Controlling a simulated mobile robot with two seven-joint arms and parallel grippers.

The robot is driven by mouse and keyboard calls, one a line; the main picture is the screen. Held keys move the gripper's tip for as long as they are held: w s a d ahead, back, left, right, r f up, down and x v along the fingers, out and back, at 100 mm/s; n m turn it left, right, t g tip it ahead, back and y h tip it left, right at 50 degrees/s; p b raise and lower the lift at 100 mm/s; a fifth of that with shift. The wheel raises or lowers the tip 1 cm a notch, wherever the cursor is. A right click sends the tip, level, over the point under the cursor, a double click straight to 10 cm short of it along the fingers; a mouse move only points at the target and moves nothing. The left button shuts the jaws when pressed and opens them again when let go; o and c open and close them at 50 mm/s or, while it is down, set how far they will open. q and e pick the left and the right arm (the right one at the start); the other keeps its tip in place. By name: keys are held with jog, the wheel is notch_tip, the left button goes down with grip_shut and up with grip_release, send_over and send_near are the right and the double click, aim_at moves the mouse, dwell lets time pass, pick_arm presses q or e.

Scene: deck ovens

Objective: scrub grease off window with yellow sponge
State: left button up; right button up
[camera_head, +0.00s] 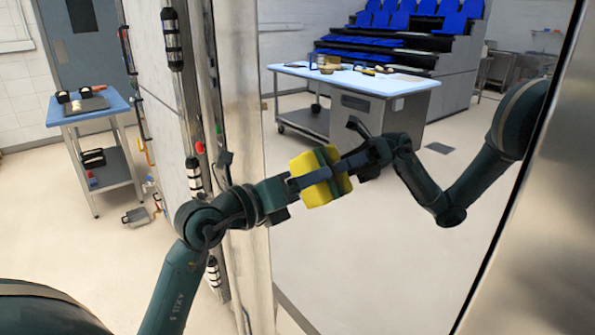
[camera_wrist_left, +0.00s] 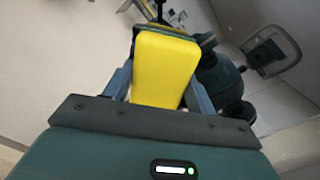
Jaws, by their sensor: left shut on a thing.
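The yellow sponge (camera_head: 313,192) has a green layer on the side facing the window. My left gripper (camera_head: 312,178) is shut on it, with a finger across its side. The window (camera_head: 400,250) is a tall reflective pane that mirrors the sponge and my left arm. The sponge and its mirror image meet, so the green side is at or very near the glass; I cannot tell firm contact. In the left wrist view the sponge (camera_wrist_left: 165,68) sits between the two fingers. I cannot make out any grease on the pane. My right gripper is not in view.
A metal frame edge (camera_head: 250,270) borders the pane at left, and a steel panel (camera_head: 540,230) stands at right. A small blue-topped cart (camera_head: 125,103) stands at far left. A blue-topped table (camera_head: 405,85) and blue seats (camera_head: 410,22) show in the pane.

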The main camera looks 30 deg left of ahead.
aim_at(357, 196)
pick_arm(q)
jog(key=shift+s+d+p, duration=0.3)
jog(key=shift+s+d, duration=0.05)
jog(key=shift+d, duration=0.55)
jog(key=shift+d, duration=0.1)
jog(key=shift+s+d+p, duration=0.45)
jog(key=shift+d+p, duration=0.1)
jog(key=shift+d, duration=0.45)
jog(key=shift+s+d+p, duration=0.4)
jog(key=shift+d+p, duration=0.2)
jog(key=shift+d, duration=0.4)
jog(key=shift+s+d+p, duration=0.45)
jog(key=shift+d+p, duration=0.1)
jog(key=shift+d, duration=0.45)
jog(key=shift+r+p, duration=0.1)
jog(key=shift+p, duration=0.2)
jog(key=shift+w+a, duration=0.45)
jog(key=shift+a, duration=0.6)
jog(key=shift+w+a, duration=0.4)
jog(key=shift+a, duration=0.65)
jog(key=shift+w+a, duration=0.45)
jog(key=shift+a, duration=0.6)
jog(key=w+a, duration=0.2)
jog(key=a, duration=0.4)
jog(key=shift+w+a, duration=0.25)
jog(key=shift+w, duration=0.05)
jog(key=shift+b+v, duration=0.55)
jog(key=shift+v, duration=2.4)
